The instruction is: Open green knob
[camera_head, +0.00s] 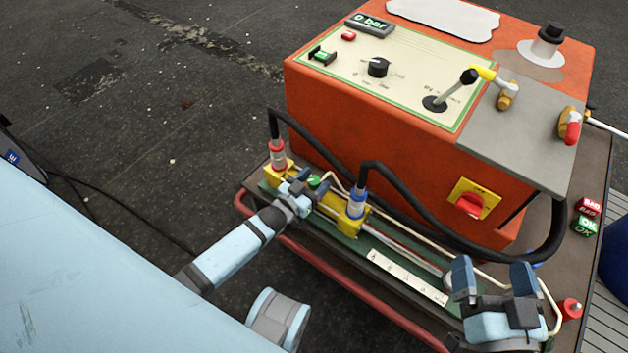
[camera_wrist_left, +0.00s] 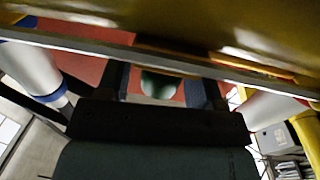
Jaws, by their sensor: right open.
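The green knob (camera_head: 314,181) is small and round and sits on the yellow block (camera_head: 330,200) along the front of the orange machine. My left gripper (camera_head: 302,183) is at the knob and partly hides it. In the left wrist view the green knob (camera_wrist_left: 160,84) shows between the two dark fingers (camera_wrist_left: 160,90), with a gap on each side, so the gripper looks open around it. Contact cannot be told. My right gripper (camera_head: 493,275) is open and empty, at the lower right above the front of the bench.
The orange machine (camera_head: 370,165) carries a panel with a black knob (camera_head: 378,67) and a lever (camera_head: 450,90). Black hoses (camera_head: 400,190) run to red and blue fittings beside my left gripper. A red rail (camera_head: 330,268) edges the bench. BAD and OK blocks (camera_head: 587,217) lie at the right.

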